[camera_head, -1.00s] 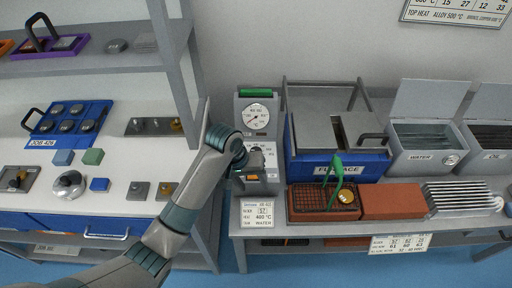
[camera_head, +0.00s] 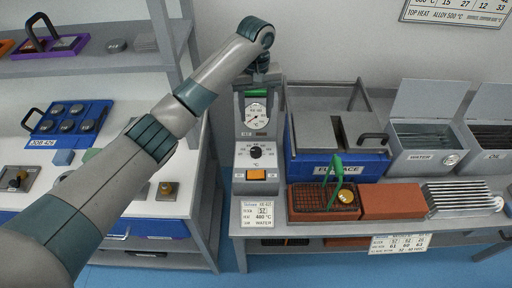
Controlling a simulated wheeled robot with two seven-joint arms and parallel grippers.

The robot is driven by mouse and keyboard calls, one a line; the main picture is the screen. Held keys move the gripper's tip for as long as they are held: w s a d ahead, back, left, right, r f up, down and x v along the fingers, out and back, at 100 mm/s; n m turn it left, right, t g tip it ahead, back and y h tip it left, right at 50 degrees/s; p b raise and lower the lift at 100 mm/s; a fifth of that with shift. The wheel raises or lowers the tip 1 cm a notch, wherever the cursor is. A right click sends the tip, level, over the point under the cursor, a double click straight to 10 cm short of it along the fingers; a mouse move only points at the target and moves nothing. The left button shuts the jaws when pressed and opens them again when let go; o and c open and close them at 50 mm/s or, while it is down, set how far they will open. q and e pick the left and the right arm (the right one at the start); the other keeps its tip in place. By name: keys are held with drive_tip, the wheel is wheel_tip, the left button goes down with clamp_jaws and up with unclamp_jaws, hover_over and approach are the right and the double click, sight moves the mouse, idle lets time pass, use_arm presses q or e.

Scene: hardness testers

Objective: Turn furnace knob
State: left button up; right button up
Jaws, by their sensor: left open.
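The furnace knob (camera_head: 256,152) is a small black dial on the grey control unit (camera_head: 242,163). It is uncovered, above an orange switch (camera_head: 256,175). A round white gauge (camera_head: 256,115) sits higher on the unit, below a green strip (camera_head: 258,94) partly covered by my gripper. The blue and grey furnace (camera_head: 338,166) stands to the right of the unit. My left gripper (camera_head: 262,68) is open and empty at the top of the unit, well above the knob. Its fingers are small and partly hidden. My right gripper is not in view.
A brick block with a dark grate (camera_head: 308,203), a green-handled tool (camera_head: 336,178) and a brass piece (camera_head: 345,196) lies in front of the furnace. Water (camera_head: 430,160) and oil bins stand to the right. A grey shelf (camera_head: 183,75) stands close on the left.

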use_arm(q)
drive_tip(key=shift+f, duration=0.15)
drive_tip(key=p, duration=0.2)
hover_over(256, 151)
wheel_tip(256, 151, down, 8)
wheel_tip(256, 151, down, 8)
drive_tip(key=shift+r, duration=0.1)
drive_tip(key=shift+f, duration=0.7)
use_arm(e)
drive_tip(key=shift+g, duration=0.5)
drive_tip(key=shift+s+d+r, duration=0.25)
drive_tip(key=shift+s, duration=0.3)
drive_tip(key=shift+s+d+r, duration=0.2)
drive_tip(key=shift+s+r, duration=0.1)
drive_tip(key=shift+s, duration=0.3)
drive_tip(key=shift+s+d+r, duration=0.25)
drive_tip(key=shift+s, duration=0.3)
use_arm(q)
drive_tip(key=c, duration=1)
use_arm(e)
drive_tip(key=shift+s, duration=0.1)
